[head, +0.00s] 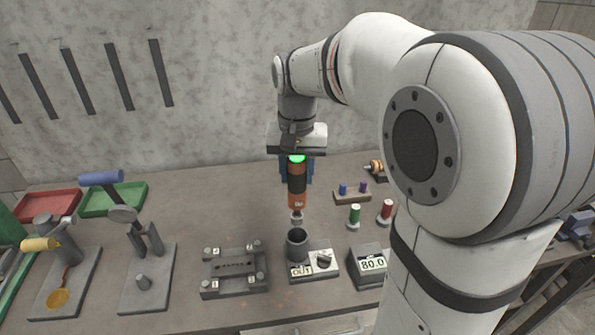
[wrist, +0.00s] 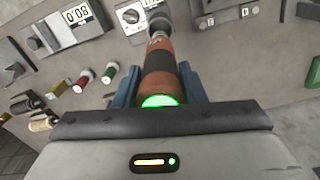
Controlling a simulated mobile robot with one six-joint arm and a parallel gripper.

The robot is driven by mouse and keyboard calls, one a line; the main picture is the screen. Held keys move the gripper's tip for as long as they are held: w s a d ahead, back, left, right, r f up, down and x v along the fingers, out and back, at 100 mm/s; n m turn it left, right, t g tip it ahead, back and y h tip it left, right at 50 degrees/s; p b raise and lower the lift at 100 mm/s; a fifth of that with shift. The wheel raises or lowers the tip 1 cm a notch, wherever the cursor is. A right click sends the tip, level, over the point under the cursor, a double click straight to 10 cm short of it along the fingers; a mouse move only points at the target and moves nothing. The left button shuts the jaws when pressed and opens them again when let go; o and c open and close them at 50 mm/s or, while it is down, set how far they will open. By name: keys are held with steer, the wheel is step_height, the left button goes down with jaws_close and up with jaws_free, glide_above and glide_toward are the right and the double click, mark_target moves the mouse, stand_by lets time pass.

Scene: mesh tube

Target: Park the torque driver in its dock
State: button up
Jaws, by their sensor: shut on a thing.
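The torque driver (head: 297,188) is orange and black with a glowing green top. It hangs upright, tip down, from my gripper (head: 297,160) in the head view. My gripper is shut on it; in the wrist view the blue fingers (wrist: 157,88) flank its body (wrist: 158,64). The dock, a dark round cup (head: 297,243) beside a dial plate marked "OUT" (head: 314,264), stands below the driver. The driver's tip appears just above the cup's mouth in the head view.
A plate with numbered posts (head: 234,271) stands left of the dock, and a display box reading 80.0 (head: 368,263) stands right. Two stands with tools and red and green trays (head: 113,199) are at left.

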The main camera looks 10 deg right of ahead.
steer(key=b, duration=0.3)
glide_above(297, 216)
steer(key=shift+w+d+f, duration=0.1)
steer(key=shift+w+f, duration=0.1)
steer(key=shift+f, duration=1.05)
steer(key=shift+w+f, duration=0.2)
steer(key=shift+f, duration=1.05)
steer(key=shift+f+b, duration=2.35)
steer(key=shift+f, duration=0.9)
stand_by(1.9)
